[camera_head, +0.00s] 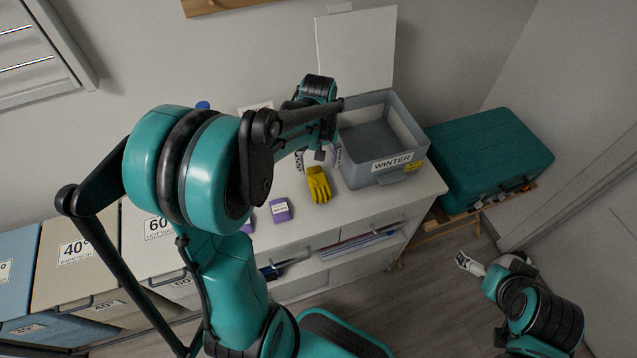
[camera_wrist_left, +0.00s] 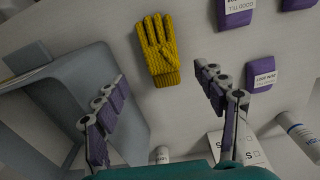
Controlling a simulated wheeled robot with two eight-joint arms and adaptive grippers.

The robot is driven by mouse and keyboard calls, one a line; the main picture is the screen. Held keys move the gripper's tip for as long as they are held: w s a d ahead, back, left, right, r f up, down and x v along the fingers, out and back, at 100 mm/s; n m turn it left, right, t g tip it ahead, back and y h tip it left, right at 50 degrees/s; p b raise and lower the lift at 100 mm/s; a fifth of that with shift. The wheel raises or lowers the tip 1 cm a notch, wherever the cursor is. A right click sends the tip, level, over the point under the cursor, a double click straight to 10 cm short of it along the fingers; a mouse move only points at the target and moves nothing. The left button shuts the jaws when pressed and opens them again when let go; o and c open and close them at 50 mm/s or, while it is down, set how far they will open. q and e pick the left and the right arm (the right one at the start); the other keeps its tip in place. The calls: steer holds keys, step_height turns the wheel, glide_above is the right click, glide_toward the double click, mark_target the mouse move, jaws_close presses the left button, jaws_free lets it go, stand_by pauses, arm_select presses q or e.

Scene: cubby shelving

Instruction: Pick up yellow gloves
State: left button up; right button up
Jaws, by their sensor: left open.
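A yellow knitted glove (camera_head: 318,184) lies flat on the white cabinet top, left of the grey bin. It also shows in the left wrist view (camera_wrist_left: 160,52), fingers pointing to the top of the picture; only one glove shape is clear. My left gripper (camera_head: 318,157) is above the cabinet, just behind the glove in the head view. Its fingers (camera_wrist_left: 162,78) are spread and empty, with the glove between and beyond their tips. My right gripper (camera_head: 470,264) is low at the right, away from the cabinet; its jaw state is unclear.
The grey bin (camera_head: 360,176) labelled WINTER stands open close to the right of the glove. Purple packets (camera_head: 281,210) lie to its left. A spray-like bottle (camera_wrist_left: 298,134) and a white card (camera_wrist_left: 232,150) are near the right finger. A teal suitcase (camera_head: 490,155) stands right.

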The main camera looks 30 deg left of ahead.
mark_target(318, 180)
arm_select(q)
step_height(318, 180, down, 3)
steer(key=shift+a+r+b, duration=0.1)
steer(key=shift+r+b, duration=0.05)
steer(key=shift+b, duration=0.3)
step_height(318, 180, down, 6)
steer(key=shift+r+b, duration=0.2)
steer(key=shift+b, duration=1.05)
steer(key=shift+s, duration=0.1)
steer(key=shift+r, duration=0.1)
steer(key=c, duration=1.3)
